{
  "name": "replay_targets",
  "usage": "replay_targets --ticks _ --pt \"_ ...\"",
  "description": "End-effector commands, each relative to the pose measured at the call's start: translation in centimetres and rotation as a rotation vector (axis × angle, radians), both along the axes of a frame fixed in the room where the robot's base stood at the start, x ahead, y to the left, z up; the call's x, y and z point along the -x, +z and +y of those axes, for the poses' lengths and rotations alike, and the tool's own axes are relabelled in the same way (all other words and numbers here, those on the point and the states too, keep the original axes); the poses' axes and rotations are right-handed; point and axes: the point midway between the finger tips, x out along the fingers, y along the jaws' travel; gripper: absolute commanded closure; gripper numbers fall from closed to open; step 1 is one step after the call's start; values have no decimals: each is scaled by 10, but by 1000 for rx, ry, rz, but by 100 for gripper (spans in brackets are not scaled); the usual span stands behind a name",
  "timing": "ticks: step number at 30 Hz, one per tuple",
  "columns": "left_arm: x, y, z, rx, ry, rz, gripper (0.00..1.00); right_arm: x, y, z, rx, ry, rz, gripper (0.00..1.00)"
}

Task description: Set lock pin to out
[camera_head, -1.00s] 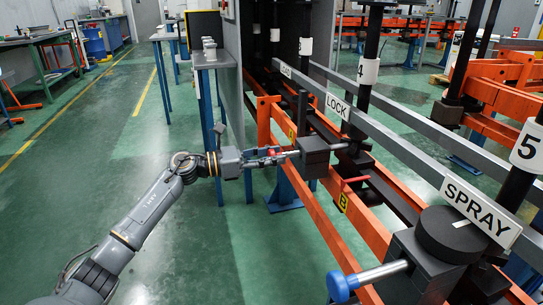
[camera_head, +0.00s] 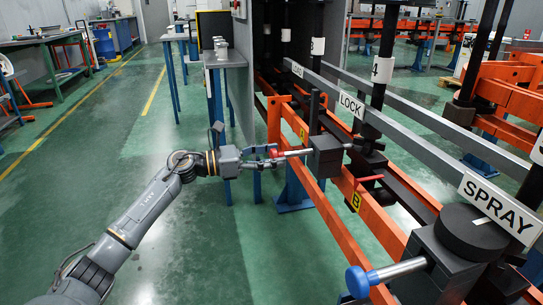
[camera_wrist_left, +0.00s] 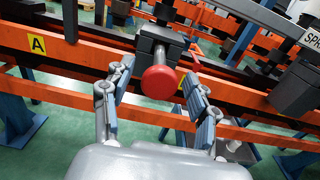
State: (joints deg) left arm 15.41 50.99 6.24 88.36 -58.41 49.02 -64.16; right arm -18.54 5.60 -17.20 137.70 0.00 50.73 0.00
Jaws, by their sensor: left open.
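The lock pin is a pale rod with a red knob (camera_wrist_left: 159,82) that runs into a dark block (camera_head: 325,156) below the LOCK sign (camera_head: 351,104). A length of bare rod shows between knob and block, and a short piece shows past the block's far side. My left gripper (camera_head: 267,156) is at the knob. In the left wrist view, its fingers (camera_wrist_left: 158,76) are spread on both sides of the knob with visible gaps. The knob is mostly hidden by the fingers in the head view. My right gripper is not in view.
Orange rails (camera_head: 345,222) run along the machine below the block. A blue-knobbed spray pin (camera_head: 360,281) sticks out nearer me, below the SPRAY sign (camera_head: 500,207). A red handle (camera_head: 369,179) lies right of the block. The green floor (camera_head: 200,250) left of the rails is clear.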

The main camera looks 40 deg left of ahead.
Motion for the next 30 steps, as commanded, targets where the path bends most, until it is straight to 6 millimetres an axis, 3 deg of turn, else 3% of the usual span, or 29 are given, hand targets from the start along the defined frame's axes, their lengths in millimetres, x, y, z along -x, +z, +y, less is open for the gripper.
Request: replay_targets --ticks 8,21,30 --pt "13 -1 12 -1 2 2 41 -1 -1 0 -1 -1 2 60" --pt "77 -1 66 0 3 3 41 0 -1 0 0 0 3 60" --pt "92 0 79 0 2 0 41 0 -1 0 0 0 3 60"
